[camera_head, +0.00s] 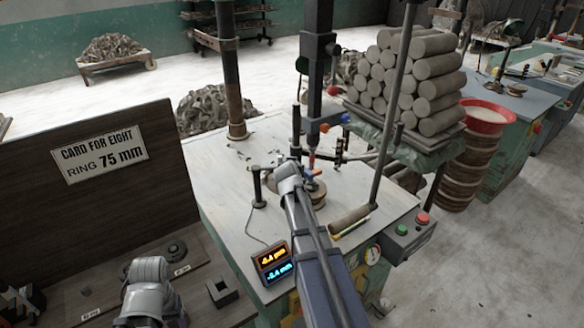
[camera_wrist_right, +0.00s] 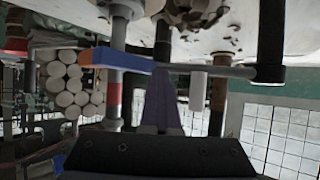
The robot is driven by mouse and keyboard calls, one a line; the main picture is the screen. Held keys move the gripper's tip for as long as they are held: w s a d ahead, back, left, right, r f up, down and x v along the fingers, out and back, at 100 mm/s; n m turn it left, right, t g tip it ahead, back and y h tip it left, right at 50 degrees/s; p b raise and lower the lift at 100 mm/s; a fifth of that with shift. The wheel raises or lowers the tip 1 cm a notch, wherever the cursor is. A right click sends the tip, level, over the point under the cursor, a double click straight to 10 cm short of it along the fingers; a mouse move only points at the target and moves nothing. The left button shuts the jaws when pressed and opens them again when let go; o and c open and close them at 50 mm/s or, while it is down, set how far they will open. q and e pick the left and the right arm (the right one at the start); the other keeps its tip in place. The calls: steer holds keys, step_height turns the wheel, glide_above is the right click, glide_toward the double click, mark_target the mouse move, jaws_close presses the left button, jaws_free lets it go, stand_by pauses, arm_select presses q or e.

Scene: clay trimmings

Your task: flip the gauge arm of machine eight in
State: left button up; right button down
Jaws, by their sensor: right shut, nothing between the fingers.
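Machine eight's pale worktop (camera_head: 225,165) lies in the middle of the head view, under a dark vertical column (camera_head: 317,70). In the right wrist view, the gauge arm is a thin grey bar (camera_wrist_right: 225,70) with a blue end (camera_wrist_right: 115,60), running across to a black post (camera_wrist_right: 271,45). My right gripper (camera_wrist_right: 160,75) is shut and empty, its tips close to the bar; I cannot tell whether they touch. In the head view, my right arm reaches over the worktop and hides its fingers.
A card reading "RING 75 mm" (camera_head: 100,153) is on the dark board. A two-line display (camera_head: 274,264) stands at the worktop's front edge. A button box (camera_head: 410,236) is at the right. Stacked clay rolls (camera_head: 415,75) and a red basin (camera_head: 487,115) stand behind.

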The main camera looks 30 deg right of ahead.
steer(key=s+d+p+v, duration=0.1)
steer(key=p+v, duration=0.5)
steer(key=v, duration=0.7)
steer(key=shift+s+d, duration=0.35)
steer(key=shift+d, duration=0.2)
steer(key=shift+a, duration=0.1)
steer(key=s+a+f+n+g+y, duration=0.2)
steer(key=a+f+n, duration=0.15)
steer(key=a, duration=0.65)
steer(key=s+a+f+n+g+y, duration=0.2)
steer(key=s+a+f+g, duration=0.15)
steer(key=a, duration=0.65)
steer(key=s+a+f+n+g+y, duration=0.1)
steer(key=s+a+n+g, duration=0.1)
steer(key=s+a, duration=0.4)
steer(key=s+a+f+n+g, duration=0.2)
steer(key=s+a, duration=0.4)
steer(key=a, duration=0.3)
steer(key=shift+s+a+f+n+y, duration=0.2)
steer(key=shift+s+f+n+y, duration=0.15)
steer(key=shift+n, duration=0.4)
